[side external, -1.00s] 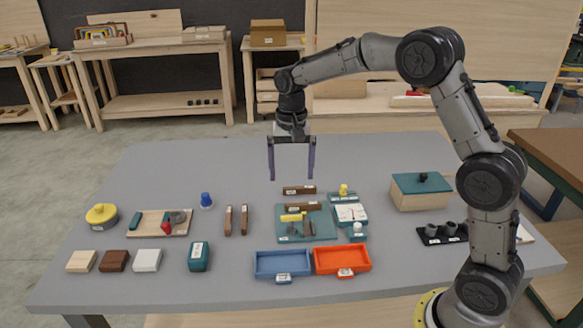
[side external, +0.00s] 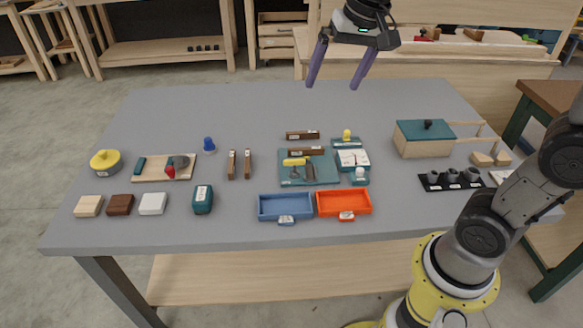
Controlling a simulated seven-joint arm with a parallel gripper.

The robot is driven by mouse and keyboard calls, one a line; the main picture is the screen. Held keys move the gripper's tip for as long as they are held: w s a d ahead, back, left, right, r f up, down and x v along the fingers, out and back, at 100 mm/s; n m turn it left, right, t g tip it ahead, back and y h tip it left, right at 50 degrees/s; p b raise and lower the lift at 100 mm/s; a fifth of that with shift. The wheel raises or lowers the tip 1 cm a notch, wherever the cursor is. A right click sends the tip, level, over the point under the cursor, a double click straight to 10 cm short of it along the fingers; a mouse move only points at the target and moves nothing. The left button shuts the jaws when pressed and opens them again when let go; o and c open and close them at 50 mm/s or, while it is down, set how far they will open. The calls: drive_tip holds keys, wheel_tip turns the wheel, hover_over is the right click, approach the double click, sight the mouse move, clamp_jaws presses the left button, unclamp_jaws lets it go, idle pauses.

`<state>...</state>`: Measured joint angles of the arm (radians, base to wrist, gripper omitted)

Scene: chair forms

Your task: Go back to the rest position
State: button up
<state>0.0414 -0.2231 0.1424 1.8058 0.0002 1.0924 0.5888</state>
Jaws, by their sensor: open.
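My gripper (side external: 337,76) is at the top of the side external view, high above the back of the grey table (side external: 240,110). Its two purple fingers are spread apart with nothing between them. It touches nothing on the table. The middle of my arm is out of the frame at the top right.
A teal board with tools (side external: 325,180), a blue tray (side external: 285,207) and an orange tray (side external: 344,203) sit centrally. A teal-lidded box (side external: 423,138) stands right. Blocks, a yellow-topped tin (side external: 106,162) and a wooden board (side external: 150,168) lie left. The table's back is clear.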

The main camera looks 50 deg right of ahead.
drive_tip(key=s+f+n+t, duration=0.1)
drive_tip(key=s+f+n, duration=0.2)
drive_tip(key=s, duration=0.5)
drive_tip(key=s+a+f+n, duration=0.1)
drive_tip(key=s+f+n, duration=0.3)
drive_tip(key=s, duration=0.5)
drive_tip(key=shift+a+t, duration=0.2)
drive_tip(key=shift+t, duration=0.2)
